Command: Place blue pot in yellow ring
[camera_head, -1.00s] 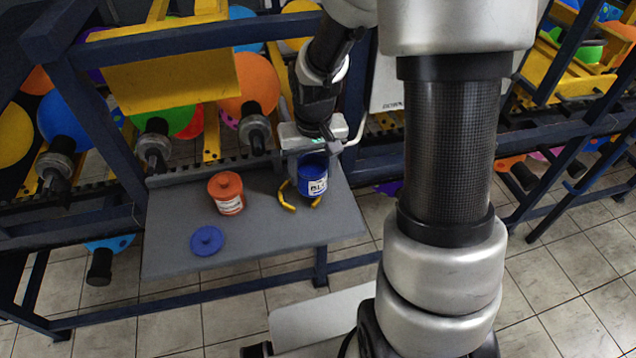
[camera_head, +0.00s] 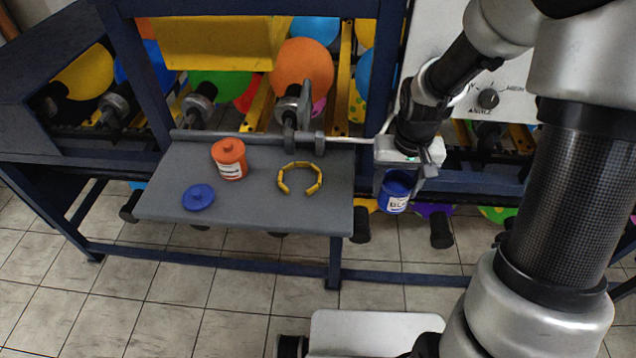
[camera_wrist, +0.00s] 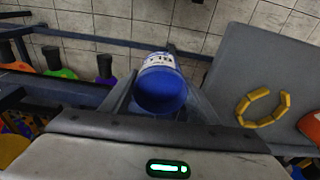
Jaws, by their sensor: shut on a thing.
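The blue pot (camera_head: 396,190) with a white label is held by my gripper (camera_head: 407,178), to the right of the grey shelf and off its edge. In the wrist view the blue pot (camera_wrist: 160,88) sits between the two fingers of my gripper (camera_wrist: 158,98), open top facing the camera. The yellow ring (camera_head: 300,180), made of short segments with a gap at its front, lies empty on the right part of the shelf. It also shows in the wrist view (camera_wrist: 264,108), right of the pot.
Tiled floor shows below.

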